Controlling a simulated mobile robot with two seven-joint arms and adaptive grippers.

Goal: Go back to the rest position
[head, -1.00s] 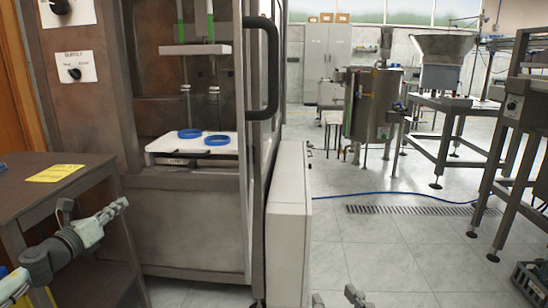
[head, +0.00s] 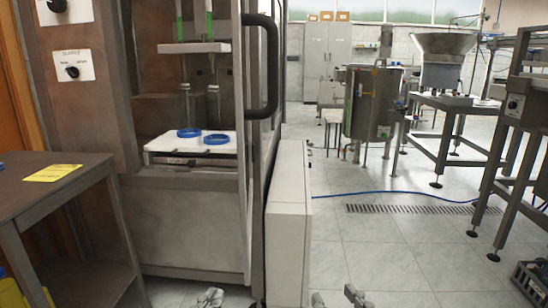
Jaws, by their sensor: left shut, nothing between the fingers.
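My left gripper (head: 209,298) shows at the bottom edge of the head view, in front of the cabinet's base. It is shut and empty, and only its tip is in frame. My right gripper (head: 336,298) is at the bottom edge further right, over the floor. Its two fingertips are apart with nothing visible between them. The rest of both arms is out of frame.
A brown side table (head: 60,215) with a yellow note (head: 53,173) stands at the left. The metal cabinet (head: 195,220) holds a white tray (head: 165,144) with two blue rings (head: 216,139). A pale box (head: 287,240) stands beside it.

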